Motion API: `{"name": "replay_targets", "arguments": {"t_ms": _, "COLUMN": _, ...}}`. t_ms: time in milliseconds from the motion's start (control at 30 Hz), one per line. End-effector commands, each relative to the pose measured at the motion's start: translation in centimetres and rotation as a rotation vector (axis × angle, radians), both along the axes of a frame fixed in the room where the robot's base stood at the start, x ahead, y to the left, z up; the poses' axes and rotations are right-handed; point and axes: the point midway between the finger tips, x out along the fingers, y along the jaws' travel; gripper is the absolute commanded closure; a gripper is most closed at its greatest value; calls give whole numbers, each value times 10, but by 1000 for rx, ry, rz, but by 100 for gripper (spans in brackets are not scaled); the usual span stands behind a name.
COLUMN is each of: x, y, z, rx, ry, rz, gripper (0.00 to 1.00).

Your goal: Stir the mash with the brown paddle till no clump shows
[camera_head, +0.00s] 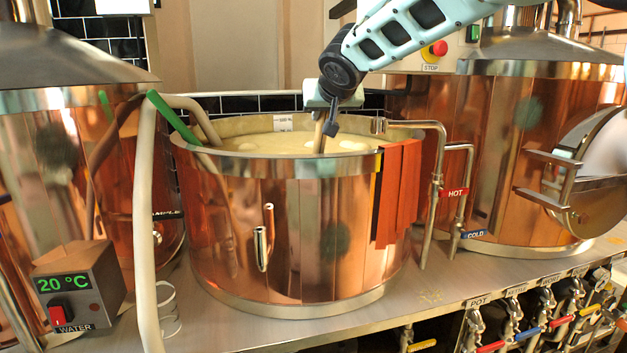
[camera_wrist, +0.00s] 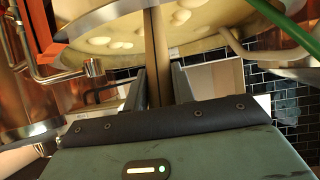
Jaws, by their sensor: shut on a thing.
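My gripper (camera_head: 330,112) is above the open copper tun in the middle, shut on the brown paddle (camera_head: 320,134). The paddle points down and its lower end is hidden in the mash. In the wrist view the paddle shaft (camera_wrist: 155,58) stands between the two fingers (camera_wrist: 156,85). The mash (camera_head: 262,143) is pale yellow and fills the tun near its rim. Several pale rounded clumps show at its surface, one group left of the paddle (camera_wrist: 108,42) and others near it (camera_wrist: 182,17). The copper tun (camera_head: 290,230) has a steel rim.
A green stick (camera_head: 172,117) leans over the tun's left rim beside a pale hose (camera_head: 145,220). Red cloth (camera_head: 399,190) hangs over the right rim, near the hot and cold pipes (camera_head: 440,180). Larger copper vessels stand at left (camera_head: 60,160) and right (camera_head: 500,140).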

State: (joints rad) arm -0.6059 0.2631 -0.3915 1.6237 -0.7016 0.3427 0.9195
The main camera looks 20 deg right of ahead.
Motion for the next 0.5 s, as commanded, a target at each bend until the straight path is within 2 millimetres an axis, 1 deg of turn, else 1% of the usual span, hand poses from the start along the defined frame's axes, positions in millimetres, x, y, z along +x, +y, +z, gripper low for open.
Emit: {"name": "replay_targets", "arguments": {"t_ms": 500, "x": 0, "y": 0, "z": 17, "rx": 1, "ry": -4, "rz": 0, "gripper": 100}}
